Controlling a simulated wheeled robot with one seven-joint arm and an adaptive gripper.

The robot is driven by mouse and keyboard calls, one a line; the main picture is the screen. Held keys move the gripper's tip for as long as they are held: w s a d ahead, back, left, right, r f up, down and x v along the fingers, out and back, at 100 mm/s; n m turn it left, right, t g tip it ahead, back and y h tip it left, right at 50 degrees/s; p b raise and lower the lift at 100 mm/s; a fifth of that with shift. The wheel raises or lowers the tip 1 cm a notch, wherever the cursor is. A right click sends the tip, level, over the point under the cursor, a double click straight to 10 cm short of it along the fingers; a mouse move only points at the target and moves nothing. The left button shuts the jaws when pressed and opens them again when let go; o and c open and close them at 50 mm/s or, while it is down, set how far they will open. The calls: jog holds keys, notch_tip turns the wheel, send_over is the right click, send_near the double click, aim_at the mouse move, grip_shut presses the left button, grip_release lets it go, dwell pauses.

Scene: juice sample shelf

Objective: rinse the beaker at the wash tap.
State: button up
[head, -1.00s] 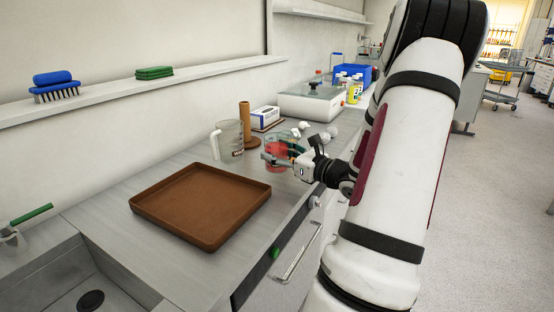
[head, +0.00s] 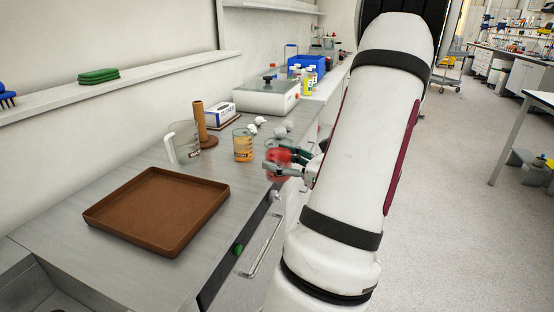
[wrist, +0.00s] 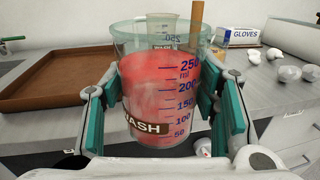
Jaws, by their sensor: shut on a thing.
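My gripper (head: 285,165) is shut on a clear beaker (wrist: 160,95) with red contents and blue volume marks. Its dark label reads WASH. The fingers' green pads press on both sides, and it looks upright. In the head view the held beaker (head: 278,168) is at the counter's front edge, right of the brown tray, partly hidden by the fingers. The wash tap does not show in the head view; a green lever (wrist: 12,38) at the wrist view's far left may belong to it. Part of the sink (head: 45,298) shows at the head view's lower left.
A beaker with orange contents (head: 243,147) stands close left of my gripper. A clear jug (head: 183,143), a brown post on a base (head: 200,120) and a gloves box (head: 221,114) are behind. The empty brown tray (head: 225,190) lies in front. White lumps (head: 281,131) lie nearby.

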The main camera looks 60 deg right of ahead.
jog(key=shift+s+a+p, duration=1.5)
jog(key=shift+s+a, duration=2.9)
jog(key=shift+s, duration=1.65)
notch_tip(320, 180, up, 5)
jog(key=p, duration=0.4)
jog(key=shift+r, duration=0.2)
